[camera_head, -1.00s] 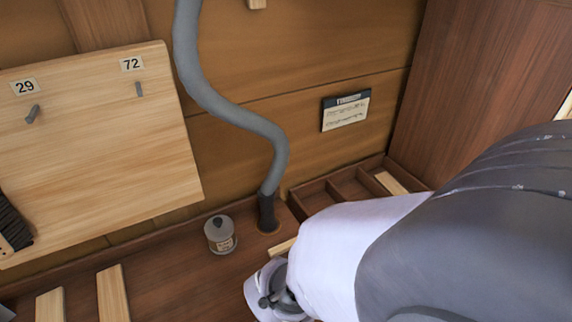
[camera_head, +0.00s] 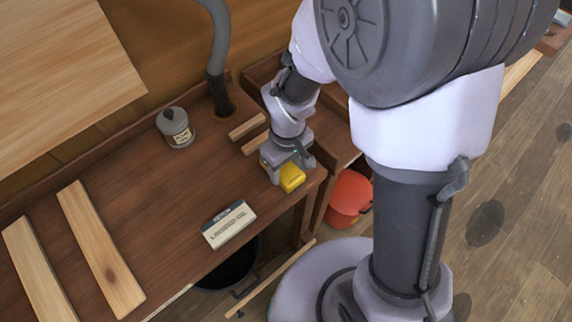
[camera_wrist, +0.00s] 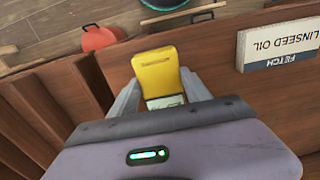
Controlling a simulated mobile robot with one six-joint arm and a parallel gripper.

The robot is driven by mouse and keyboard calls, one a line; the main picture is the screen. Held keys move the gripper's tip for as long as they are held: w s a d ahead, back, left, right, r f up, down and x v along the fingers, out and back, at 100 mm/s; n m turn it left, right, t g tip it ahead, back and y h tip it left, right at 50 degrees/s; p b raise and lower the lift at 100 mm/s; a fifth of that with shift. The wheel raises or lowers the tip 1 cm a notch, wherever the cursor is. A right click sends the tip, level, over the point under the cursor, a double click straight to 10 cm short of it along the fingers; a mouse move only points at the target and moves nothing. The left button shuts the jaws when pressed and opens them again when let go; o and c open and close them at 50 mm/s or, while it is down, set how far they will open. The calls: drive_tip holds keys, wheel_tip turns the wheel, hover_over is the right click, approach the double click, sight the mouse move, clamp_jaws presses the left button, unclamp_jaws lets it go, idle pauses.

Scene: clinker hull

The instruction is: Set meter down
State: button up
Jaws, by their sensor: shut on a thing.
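The meter (camera_head: 292,177) is a small yellow box with a pale grey face at one end. It also shows in the wrist view (camera_wrist: 156,70), between the two fingers. My gripper (camera_head: 284,172) is shut on it, low over the brown bench (camera_head: 170,215) close to its front right edge. The wrist view shows my gripper (camera_wrist: 158,95) with a grey finger on each side of the meter. I cannot tell whether the meter touches the bench top.
A card lettered "FETCH LINSEED OIL" (camera_wrist: 278,45) lies on the bench, left of the meter in the head view. A lidded grey pot (camera_head: 175,128), a hose (camera_head: 218,70) and wooden strips (camera_head: 100,250) are farther off. A red bucket (camera_head: 349,195) stands below the edge.

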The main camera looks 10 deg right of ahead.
drive_tip(key=shift+f, duration=0.15)
drive_tip(key=o, duration=1.5)
drive_tip(key=shift+o, duration=0.2)
wheel_tip(320, 180, up, 12)
drive_tip(key=p, duration=0.5)
wheel_tip(320, 180, up, 6)
drive_tip(key=f+m+t, duration=0.1)
drive_tip(key=m, duration=0.2)
hover_over(287, 171)
drive_tip(key=d, duration=0.2)
drive_tip(key=s+d+r+m+t+y, duration=0.1)
drive_tip(key=s+d+r+m+t, duration=0.2)
drive_tip(key=s+r+m, duration=0.5)
wheel_tip(287, 171, up, 3)
drive_tip(key=shift+s+d+t+y, duration=0.3)
drive_tip(key=shift+s+t+y, duration=0.1)
drive_tip(key=shift+s+t, duration=0.5)
